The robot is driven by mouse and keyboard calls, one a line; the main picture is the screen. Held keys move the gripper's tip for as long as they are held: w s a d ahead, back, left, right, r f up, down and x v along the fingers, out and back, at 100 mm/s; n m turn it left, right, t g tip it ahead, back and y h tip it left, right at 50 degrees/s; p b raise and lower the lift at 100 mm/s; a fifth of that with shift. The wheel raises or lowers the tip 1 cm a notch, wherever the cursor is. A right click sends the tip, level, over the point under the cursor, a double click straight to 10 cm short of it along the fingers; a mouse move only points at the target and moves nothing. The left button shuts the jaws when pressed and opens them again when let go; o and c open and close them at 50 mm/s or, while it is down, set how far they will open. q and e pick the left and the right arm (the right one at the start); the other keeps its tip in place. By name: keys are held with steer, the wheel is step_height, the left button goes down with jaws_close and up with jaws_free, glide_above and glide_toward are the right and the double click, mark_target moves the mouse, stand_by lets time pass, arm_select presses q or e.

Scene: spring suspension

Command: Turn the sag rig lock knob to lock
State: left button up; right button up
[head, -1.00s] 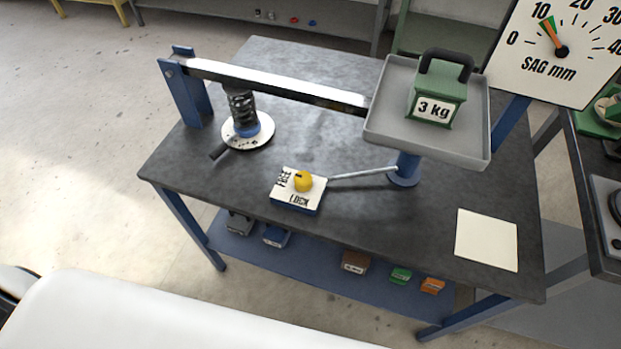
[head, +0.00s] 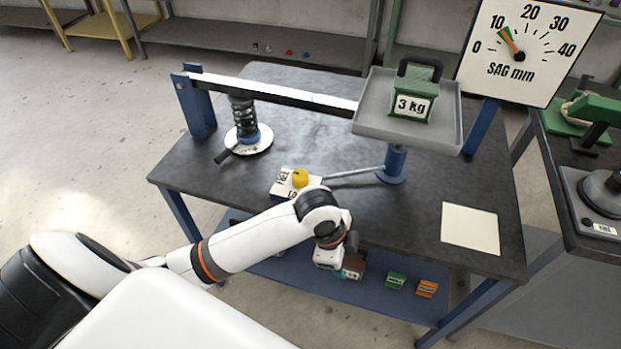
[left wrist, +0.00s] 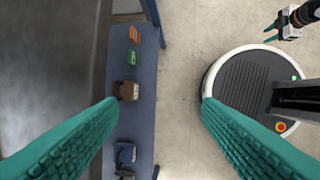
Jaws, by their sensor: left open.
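The yellow lock knob (head: 300,177) sits on a small white-topped block (head: 281,184) near the front edge of the bench in the head view. The block's FREE label is at its left; its other label is partly covered by my arm. I cannot tell clearly which way the knob points. My left gripper (head: 335,262) is in front of the bench edge, right of and nearer than the knob, apart from it. In the left wrist view its two teal fingers (left wrist: 159,102) are wide apart and empty. My right gripper (left wrist: 273,33) shows small there, its fingers apart.
A metal rod (head: 354,172) runs from beside the knob block to a blue post (head: 394,165). Above it, a grey tray (head: 443,133) holds a 3 kg weight (head: 412,104). A spring (head: 243,112) stands at left. Boxes lie on the lower shelf (left wrist: 143,70). A paper sheet (head: 470,229) lies at right.

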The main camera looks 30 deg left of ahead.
arm_select(q)
steer(key=w+a+r+m, duration=0.1)
steer(key=w+a+r, duration=0.1)
steer(key=w+a+r+m+g+y, duration=0.1)
steer(key=w+a+r+m, duration=0.1)
steer(key=w+a, duration=0.1)
steer(key=w+a+r+m+y, duration=0.1)
steer(key=w+a+r+m, duration=0.1)
steer(key=w+a, duration=0.1)
steer(key=shift+w+a, duration=0.1)
steer(key=shift+w, duration=0.05)
step_height(320, 180, up, 9)
steer(key=m+g, duration=0.1)
steer(key=m, duration=0.1)
glide_above(299, 173)
steer(key=shift+y, duration=0.3)
step_height(299, 173, down, 12)
steer(key=shift+p, duration=0.3)
arm_select(e)
steer(key=shift+s+d+r, duration=0.25)
steer(key=shift+s, duration=0.25)
